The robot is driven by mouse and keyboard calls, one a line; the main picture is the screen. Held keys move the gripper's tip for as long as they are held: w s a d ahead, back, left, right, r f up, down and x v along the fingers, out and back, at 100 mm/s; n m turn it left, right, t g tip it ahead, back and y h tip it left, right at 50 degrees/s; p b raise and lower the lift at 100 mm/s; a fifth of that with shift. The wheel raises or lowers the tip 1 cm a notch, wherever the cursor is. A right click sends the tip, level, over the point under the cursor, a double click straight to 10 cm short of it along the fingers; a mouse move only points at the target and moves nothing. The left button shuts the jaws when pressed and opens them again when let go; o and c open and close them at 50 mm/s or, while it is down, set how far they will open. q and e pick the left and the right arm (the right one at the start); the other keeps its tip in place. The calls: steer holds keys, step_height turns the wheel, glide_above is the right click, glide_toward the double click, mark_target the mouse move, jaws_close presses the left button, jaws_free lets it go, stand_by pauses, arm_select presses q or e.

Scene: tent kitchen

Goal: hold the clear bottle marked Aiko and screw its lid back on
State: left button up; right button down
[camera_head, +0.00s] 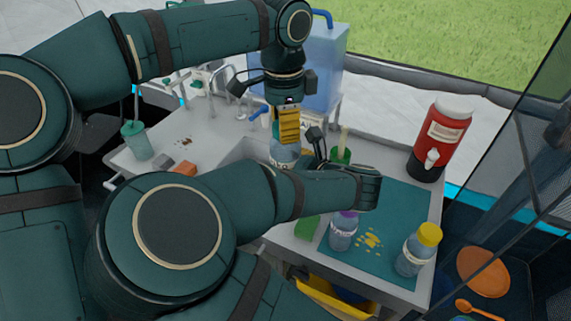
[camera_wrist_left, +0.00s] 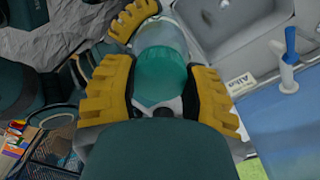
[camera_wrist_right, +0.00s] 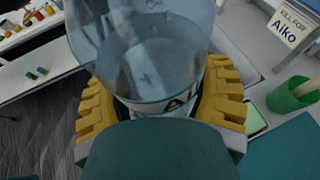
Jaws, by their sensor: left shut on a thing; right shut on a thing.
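The clear bottle (camera_head: 285,152) stands roughly upright by the sink, partly hidden by my right arm in the head view. In the right wrist view my right gripper (camera_wrist_right: 165,105) is shut around the bottle (camera_wrist_right: 140,50), over a white label whose visible letter is "A". My left gripper (camera_head: 289,138) points down over the bottle's top. In the left wrist view its yellow fingers (camera_wrist_left: 162,90) are shut on the teal lid (camera_wrist_left: 165,75), with the clear bottle body (camera_wrist_left: 160,38) just beyond. Whether the lid sits on the neck is hidden.
A "FILL FOR Aiko" card (camera_wrist_right: 290,25), green cup (camera_head: 341,154) and blue water tank (camera_head: 318,75) stand close by. A purple-lidded bottle (camera_head: 343,234) and yellow-lidded bottle (camera_head: 418,252) stand on the teal mat (camera_head: 400,205). A red dispenser (camera_head: 440,135) is behind right.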

arm_select(q)
steer(key=m, duration=1)
steer(key=o, duration=1.3)
steer(key=shift+o, duration=0.2)
steer(key=shift+r, duration=3.75)
